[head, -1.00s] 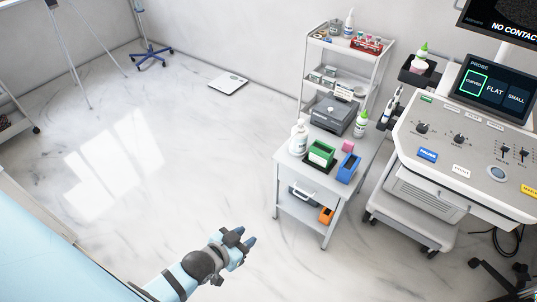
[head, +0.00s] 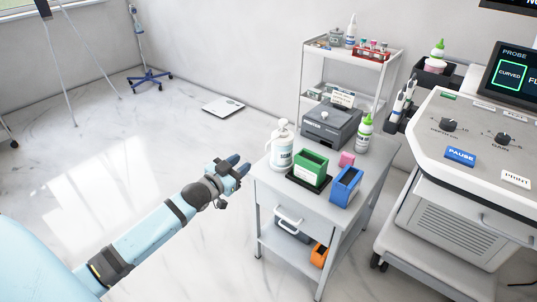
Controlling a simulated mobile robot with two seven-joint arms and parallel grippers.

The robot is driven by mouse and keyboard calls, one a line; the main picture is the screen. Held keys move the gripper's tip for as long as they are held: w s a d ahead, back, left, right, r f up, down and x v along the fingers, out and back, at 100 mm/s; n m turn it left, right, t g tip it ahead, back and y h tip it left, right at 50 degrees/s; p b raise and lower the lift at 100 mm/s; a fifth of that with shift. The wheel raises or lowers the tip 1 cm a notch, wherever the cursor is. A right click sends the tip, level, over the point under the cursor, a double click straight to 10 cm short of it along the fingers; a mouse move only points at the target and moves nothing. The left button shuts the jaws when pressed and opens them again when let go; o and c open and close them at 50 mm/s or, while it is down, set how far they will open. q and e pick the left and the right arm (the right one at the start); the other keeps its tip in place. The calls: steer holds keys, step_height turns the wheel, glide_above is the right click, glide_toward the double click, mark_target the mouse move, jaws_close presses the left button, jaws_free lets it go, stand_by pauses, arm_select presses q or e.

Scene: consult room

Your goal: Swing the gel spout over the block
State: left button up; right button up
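A white pump bottle (head: 282,155) stands upright at the left edge of the trolley top; its spout (head: 279,128) seems to point left, away from the other things. A small pink block (head: 346,159) lies on the trolley top to the right, behind the green and blue holders. A clear bottle with a green nozzle (head: 364,133) stands behind the block. My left gripper (head: 240,168) is in front of the trolley's left edge, left of the pump bottle and touching nothing; its two fingers look apart and empty. My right gripper is out of view.
A green holder (head: 310,169) and a blue holder (head: 346,186) stand at the front of the trolley top (head: 290,189). A grey box (head: 331,124) stands behind. The ultrasound console (head: 480,150) is at the right.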

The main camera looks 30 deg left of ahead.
mark_target(269, 143)
arm_select(q)
steer(key=w+b, duration=0.1)
steer(key=w, duration=0.3)
steer(key=w+b, duration=0.1)
steer(key=w, duration=0.3)
steer(key=w+d+b, duration=0.1)
steer(key=w, duration=0.3)
steer(key=shift+w, duration=0.3)
steer(key=shift+w+b, duration=0.3)
steer(key=shift+w, duration=0.25)
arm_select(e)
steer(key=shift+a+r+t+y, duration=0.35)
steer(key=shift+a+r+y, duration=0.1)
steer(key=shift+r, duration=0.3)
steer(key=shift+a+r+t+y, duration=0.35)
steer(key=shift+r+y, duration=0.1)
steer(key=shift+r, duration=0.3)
arm_select(q)
jaws_close()
